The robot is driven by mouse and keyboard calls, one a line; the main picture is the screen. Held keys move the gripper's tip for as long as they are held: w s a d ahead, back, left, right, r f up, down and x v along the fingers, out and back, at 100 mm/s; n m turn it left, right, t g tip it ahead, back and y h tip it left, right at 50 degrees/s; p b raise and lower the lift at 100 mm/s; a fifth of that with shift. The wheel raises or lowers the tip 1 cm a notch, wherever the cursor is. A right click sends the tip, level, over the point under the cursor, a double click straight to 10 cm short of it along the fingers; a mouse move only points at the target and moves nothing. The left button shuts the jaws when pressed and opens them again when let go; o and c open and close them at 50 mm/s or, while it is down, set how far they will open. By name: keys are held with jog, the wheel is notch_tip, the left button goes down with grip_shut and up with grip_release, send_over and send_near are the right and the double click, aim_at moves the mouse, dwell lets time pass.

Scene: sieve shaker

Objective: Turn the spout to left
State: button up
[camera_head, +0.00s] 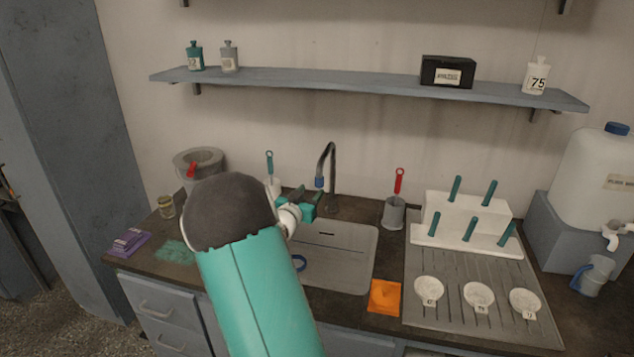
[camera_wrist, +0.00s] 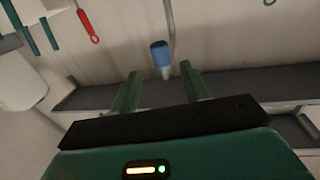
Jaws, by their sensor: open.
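The spout (camera_head: 331,160) is a dark curved faucet pipe behind the sink (camera_head: 345,255), with a blue sleeve near its outlet. In the wrist view the blue-tipped spout end (camera_wrist: 160,54) appears in the gap between my fingers, at about the height of the fingertips. My gripper (camera_head: 309,193) is beside the spout end in the head view, with green fingers. In the wrist view my gripper (camera_wrist: 160,70) is open, one finger on each side of the blue tip, with no clear contact. I cannot tell how deep the tip lies between them. My arm hides part of the sink.
A grey cup with a red-handled brush (camera_head: 394,212) stands right of the sink. A white rack (camera_head: 466,215) with green handles and a drainboard (camera_head: 480,265) are further right. A wall shelf (camera_head: 360,83) with bottles runs above. An orange square (camera_head: 384,297) lies in front.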

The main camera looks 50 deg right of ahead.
aim_at(317, 183)
jog(key=x, duration=0.8)
jog(key=shift+a, duration=0.1)
grip_shut()
